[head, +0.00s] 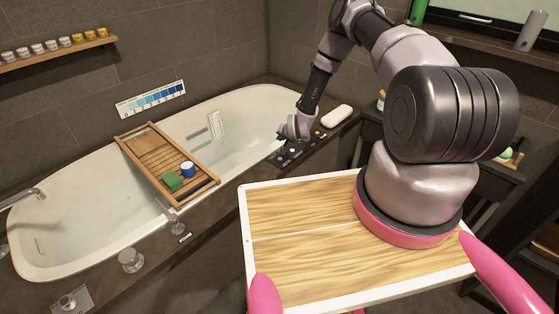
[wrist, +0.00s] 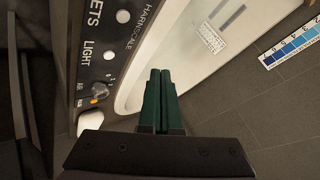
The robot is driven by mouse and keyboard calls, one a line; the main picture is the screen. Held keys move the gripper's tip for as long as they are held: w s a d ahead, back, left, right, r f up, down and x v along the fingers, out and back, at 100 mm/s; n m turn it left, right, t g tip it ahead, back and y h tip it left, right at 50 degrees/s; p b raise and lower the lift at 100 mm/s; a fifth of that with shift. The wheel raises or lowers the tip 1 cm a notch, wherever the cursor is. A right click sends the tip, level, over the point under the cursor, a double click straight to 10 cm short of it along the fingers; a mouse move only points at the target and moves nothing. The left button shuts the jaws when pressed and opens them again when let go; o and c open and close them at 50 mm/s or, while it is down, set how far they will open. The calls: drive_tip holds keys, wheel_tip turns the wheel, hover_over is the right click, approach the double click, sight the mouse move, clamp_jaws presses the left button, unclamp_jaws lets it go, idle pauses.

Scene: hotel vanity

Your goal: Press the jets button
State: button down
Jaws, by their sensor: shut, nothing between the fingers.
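The dark control panel (head: 296,151) lies on the tub's rim at its right end. A second white button (wrist: 108,54) sits by the label "LIGHT". My gripper (wrist: 158,72) has its green fingers shut together with nothing between them. The fingertips appear to the right of the buttons, over the tub side in the wrist view. The head view shows my gripper (head: 283,137) close by the panel; contact cannot be told.
A small knob (wrist: 99,90) and an orange light (wrist: 93,101) are lower on the panel. The white tub (head: 90,210) carries a wooden caddy (head: 148,143) with a blue cup (head: 187,169) and green cloth (head: 172,182). A white soap-like block (head: 337,115) lies behind the panel.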

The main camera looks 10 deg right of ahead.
drive_tip(key=shift+f, duration=4.4)
drive_tip(key=shift+f, duration=0.4)
drive_tip(key=shift+f, duration=0.35)
drive_tip(key=shift+r, duration=0.8)
drive_tip(key=shift+r, duration=2.5)
